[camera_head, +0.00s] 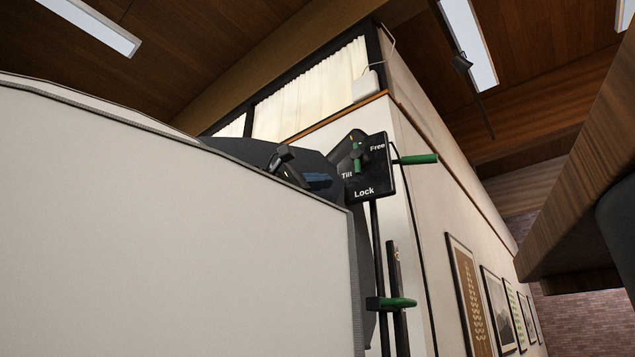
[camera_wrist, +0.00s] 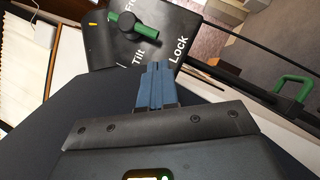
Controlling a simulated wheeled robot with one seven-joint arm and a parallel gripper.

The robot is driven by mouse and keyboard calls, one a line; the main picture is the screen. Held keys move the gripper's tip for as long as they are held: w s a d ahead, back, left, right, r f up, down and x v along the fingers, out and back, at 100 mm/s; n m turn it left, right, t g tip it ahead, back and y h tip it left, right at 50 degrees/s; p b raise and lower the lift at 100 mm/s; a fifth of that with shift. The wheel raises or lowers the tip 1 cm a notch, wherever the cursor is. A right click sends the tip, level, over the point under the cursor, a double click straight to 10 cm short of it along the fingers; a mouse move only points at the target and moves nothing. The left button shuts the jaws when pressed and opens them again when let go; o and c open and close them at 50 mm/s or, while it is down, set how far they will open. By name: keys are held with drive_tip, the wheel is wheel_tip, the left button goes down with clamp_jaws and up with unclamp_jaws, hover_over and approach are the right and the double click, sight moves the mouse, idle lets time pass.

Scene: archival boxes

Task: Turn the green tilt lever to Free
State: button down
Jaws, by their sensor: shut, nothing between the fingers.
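The black lever panel (camera_head: 378,186) with white words Free, Tilt and Lock stands beyond the pale box edge in the head view; it also shows in the wrist view (camera_wrist: 165,50). The green tilt lever (camera_head: 357,166) sits on a black hub on its face. In the wrist view the lever (camera_wrist: 147,31) has its longer green end pointing toward the Lock side, away from Free. My gripper (camera_head: 322,181) is left of the panel. Its blue fingers (camera_wrist: 155,68) are together and empty, just short of the lever; a gap shows between them and the green grip.
A green handle (camera_head: 415,159) sticks out right of the panel. Another green handle (camera_head: 398,303) is on the post below; a green loop handle (camera_wrist: 294,86) shows in the wrist view. A large pale surface (camera_head: 170,230) fills the left of the head view.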

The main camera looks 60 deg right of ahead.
sight(359, 160)
drive_tip(key=x, duration=0.7)
drive_tip(key=shift+f, duration=0.1)
drive_tip(key=shift+s+a+n+t+h+b, duration=0.1)
drive_tip(key=shift+s+n+t+h+b, duration=0.15)
drive_tip(key=shift+n+h+b, duration=0.55)
drive_tip(key=shift+s+f+n+t+h+b, duration=0.15)
drive_tip(key=shift+n+t+h+b, duration=0.25)
drive_tip(key=shift+n, duration=0.7)
